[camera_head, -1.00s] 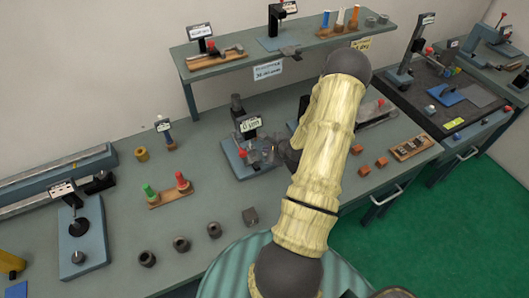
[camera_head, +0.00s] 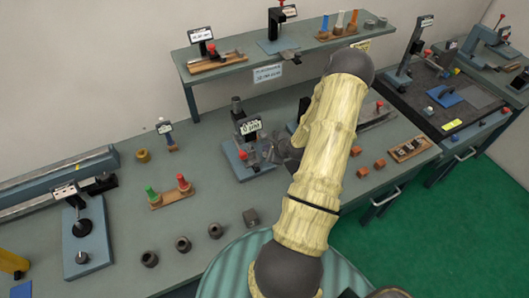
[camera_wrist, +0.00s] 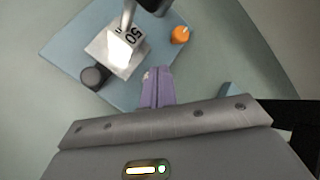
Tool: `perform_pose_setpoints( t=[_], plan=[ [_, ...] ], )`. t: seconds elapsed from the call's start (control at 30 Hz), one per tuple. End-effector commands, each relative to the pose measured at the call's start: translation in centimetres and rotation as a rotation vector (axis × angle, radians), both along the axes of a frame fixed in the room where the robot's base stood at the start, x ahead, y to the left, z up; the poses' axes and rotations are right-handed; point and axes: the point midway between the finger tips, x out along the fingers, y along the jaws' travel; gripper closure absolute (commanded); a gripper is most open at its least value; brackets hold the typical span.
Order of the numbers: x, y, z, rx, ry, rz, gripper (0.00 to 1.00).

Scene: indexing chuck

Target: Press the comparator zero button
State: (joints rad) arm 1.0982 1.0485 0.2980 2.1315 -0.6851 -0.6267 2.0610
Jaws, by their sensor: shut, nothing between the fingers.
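The comparator (camera_head: 236,165) stands on the bench in the head view, with a blue base, a dark post and a small white display (camera_head: 250,126). A red knob or button (camera_head: 243,155) shows on its base. In the wrist view the blue base (camera_wrist: 75,38) carries a metal block marked 50, a black round knob (camera_wrist: 95,77) and an orange round button (camera_wrist: 180,35). Which one is the zero button is not labelled legibly. My gripper (camera_wrist: 157,72) is shut and empty, its purple fingers over the near edge of the base, apart from the orange button. In the head view my arm partly hides it.
A stand with red and green pegs (camera_head: 170,195) and several dark round parts (camera_head: 183,244) lie left and in front. Wooden blocks (camera_head: 362,171) lie to the right of my arm. A raised shelf (camera_head: 240,62) runs behind the comparator.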

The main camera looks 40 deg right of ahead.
Motion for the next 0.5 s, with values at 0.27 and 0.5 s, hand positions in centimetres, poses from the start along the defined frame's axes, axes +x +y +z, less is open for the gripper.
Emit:
perform_pose_setpoints(
  t=[0.27,0.5],
  plan=[
    [0.0,0.0,0.4,0.000,0.000,0.000,1.00],
    [0.0,0.0,2.4,0.001,0.000,-0.001,1.00]
  ],
)
